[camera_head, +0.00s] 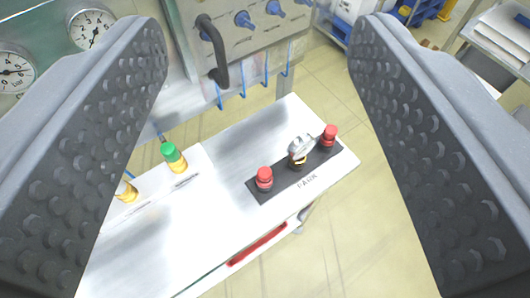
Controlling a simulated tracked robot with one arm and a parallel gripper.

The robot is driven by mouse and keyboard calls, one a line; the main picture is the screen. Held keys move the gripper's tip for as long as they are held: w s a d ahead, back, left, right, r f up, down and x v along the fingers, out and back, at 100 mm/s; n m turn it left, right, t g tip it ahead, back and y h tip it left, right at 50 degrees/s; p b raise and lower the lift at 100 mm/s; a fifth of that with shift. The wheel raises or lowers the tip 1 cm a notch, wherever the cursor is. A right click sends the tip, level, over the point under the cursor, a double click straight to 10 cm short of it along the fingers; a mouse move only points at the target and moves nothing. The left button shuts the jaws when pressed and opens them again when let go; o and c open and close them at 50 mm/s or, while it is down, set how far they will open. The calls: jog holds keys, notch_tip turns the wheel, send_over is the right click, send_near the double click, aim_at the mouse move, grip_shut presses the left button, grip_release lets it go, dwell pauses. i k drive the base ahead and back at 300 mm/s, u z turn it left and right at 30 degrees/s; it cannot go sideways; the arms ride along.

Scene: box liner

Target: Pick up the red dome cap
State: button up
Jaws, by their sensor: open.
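Two small red capped pieces stand upright on a black strip on the white bench: a nearer red one (264,178) at the strip's left end and a farther red one (329,136) at its right end. I cannot tell which one is the red dome cap. A silver and gold piece (299,150) stands between them. My gripper (260,40) is open and empty, its two dark studded fingers wide apart at the left and right of the view. All the pieces appear well beyond the fingers, apart from them.
The black strip (281,183) lies near the right edge of the white bench (215,225), marked "PARK". A green-topped gold piece (174,158) and another gold piece (127,191) stand to the left. A panel with a black handle (213,50) and blue knobs rises behind.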

aim_at(263, 180)
jog(key=u, duration=1.35)
jog(key=k, duration=1.45)
jog(key=z, duration=0.9)
jog(key=i, duration=0.95)
jog(key=u, duration=0.05)
